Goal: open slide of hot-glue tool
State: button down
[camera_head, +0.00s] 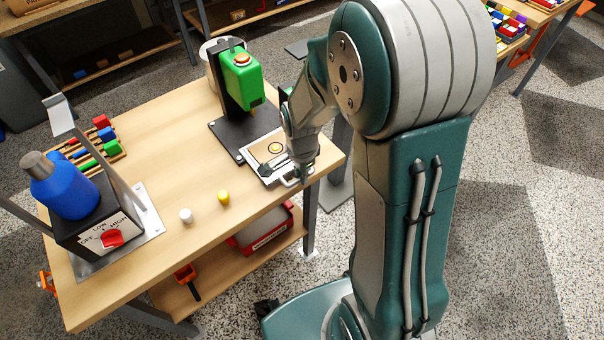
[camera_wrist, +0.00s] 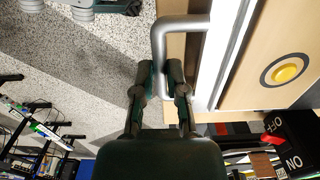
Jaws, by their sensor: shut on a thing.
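The hot-glue tool (camera_head: 242,82) is a green head on a black stand near the table's far right corner. Its slide (camera_head: 254,158) is a flat plate with a wooden top and a dark ring, at the front of the black base. In the wrist view the slide (camera_wrist: 244,88) shows a yellow disc inside the ring. A bent metal handle (camera_wrist: 157,38) juts from its edge. My gripper (camera_wrist: 162,84) is shut on the handle, one finger on each side of the bar. In the head view my gripper (camera_head: 299,170) is at the slide's right end, partly hidden by my arm.
A box with a red knob (camera_head: 110,239) and a blue bottle (camera_head: 66,188) stand at the table's left. Colored blocks (camera_head: 97,143) lie behind them. A white cap (camera_head: 186,215) and a yellow cap (camera_head: 223,198) stand near the front edge. The table's middle is clear.

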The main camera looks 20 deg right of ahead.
jog(key=shift+w+a, duration=0.1)
jog(key=c, duration=0.7)
grip_release()
notch_tip(320, 180, up, 12)
jog(key=shift+f, duration=0.1)
